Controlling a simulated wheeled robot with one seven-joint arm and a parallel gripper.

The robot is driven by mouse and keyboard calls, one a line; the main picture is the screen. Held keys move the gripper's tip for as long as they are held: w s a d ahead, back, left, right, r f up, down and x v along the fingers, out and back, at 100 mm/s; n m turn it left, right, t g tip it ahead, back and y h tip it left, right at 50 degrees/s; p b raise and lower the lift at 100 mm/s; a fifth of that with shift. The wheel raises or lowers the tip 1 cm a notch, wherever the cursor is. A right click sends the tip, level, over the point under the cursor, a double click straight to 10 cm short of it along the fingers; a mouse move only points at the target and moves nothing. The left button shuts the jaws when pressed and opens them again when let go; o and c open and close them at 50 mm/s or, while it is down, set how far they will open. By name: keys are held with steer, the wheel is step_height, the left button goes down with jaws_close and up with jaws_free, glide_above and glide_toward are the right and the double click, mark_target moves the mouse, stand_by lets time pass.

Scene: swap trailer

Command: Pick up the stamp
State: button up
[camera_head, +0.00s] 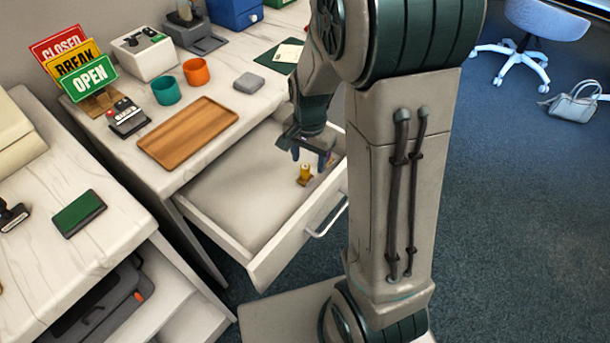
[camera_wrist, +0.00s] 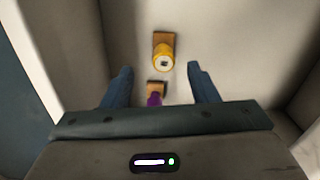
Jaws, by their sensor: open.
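A stamp with a yellow handle (camera_head: 305,173) stands in the open drawer (camera_head: 235,193), toward its right end. In the wrist view the yellow stamp (camera_wrist: 163,52) is just beyond my fingertips, with its brown base showing. A second stamp with a purple handle and brown base (camera_wrist: 155,91) shows between my fingers, partly hidden by the gripper body. My gripper (camera_head: 309,156) is over the right part of the drawer, pointing down. In the wrist view my gripper (camera_wrist: 160,70) has its two fingers apart, and I see nothing gripped. Their exact height over the stamps is hard to tell.
The drawer's front wall and handle (camera_head: 327,220) stand out from the desk. On the desktop are a wooden tray (camera_head: 188,132), two cups, a grey block (camera_head: 249,83) and signs (camera_head: 90,77). A green pad (camera_head: 79,213) lies on the left table. The drawer's left part is bare.

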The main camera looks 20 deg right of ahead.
mark_target(305, 167)
steer(key=f+b, duration=0.1)
steer(key=f, duration=0.1)
steer(key=a+f+b, duration=0.1)
steer(key=f, duration=0.2)
steer(key=shift+s, duration=0.1)
steer(key=c, duration=1.1)
step_height(305, 167, up, 10)
steer(key=p, duration=0.3)
steer(key=shift+o, duration=1)
steer(key=shift+c, duration=0.7)
steer(key=shift+o, duration=0.4)
